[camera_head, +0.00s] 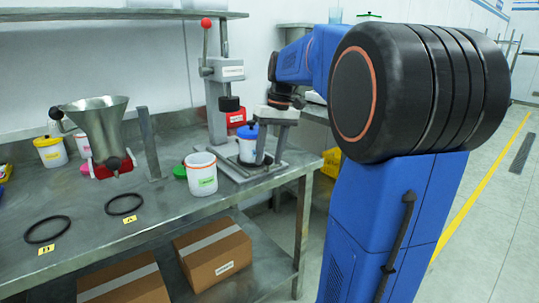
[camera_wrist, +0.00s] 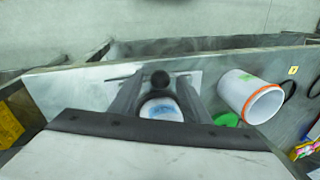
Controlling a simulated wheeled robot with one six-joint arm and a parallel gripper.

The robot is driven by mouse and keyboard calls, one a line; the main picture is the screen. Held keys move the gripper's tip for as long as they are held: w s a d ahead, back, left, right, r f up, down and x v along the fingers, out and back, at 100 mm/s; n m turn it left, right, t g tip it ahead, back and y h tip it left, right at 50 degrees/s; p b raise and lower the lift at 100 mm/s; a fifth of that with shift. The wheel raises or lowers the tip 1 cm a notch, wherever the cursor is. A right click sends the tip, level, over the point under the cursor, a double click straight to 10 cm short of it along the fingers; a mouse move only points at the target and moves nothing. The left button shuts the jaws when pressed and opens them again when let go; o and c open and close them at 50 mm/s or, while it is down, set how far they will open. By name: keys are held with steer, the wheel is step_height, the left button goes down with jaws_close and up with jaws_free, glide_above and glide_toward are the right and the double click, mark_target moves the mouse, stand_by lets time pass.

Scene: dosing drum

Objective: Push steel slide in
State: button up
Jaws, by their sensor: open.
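A steel plate with raised edges (camera_head: 238,174), which looks like the slide, lies at the table's right end. A white tub with a blue lid (camera_head: 247,150) stands on it. I cannot tell how far in the slide is. My gripper (camera_head: 270,154) points down beside the tub, with its fingers apart. In the wrist view my gripper (camera_wrist: 160,84) is open, and a black knob (camera_wrist: 160,78) and a white surface with blue marks (camera_wrist: 160,109) show between the fingers. I cannot tell whether the fingers touch anything.
A press with a red-knobbed lever (camera_head: 217,90) stands behind. An open white tub (camera_head: 201,175) is left of the slide. A steel funnel (camera_head: 99,128) on a red base and two black rings (camera_head: 47,229) are further left. The front table edge is close.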

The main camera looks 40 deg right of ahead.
jaws_close()
steer(key=w, duration=1.4)
steer(key=shift+a+r, duration=0.1)
steer(key=shift+a, duration=0.1)
jaws_free()
steer(key=d+r, duration=0.3)
steer(key=r, duration=1.4)
steer(key=shift+s+d, duration=0.15)
steer(key=shift+s, duration=0.15)
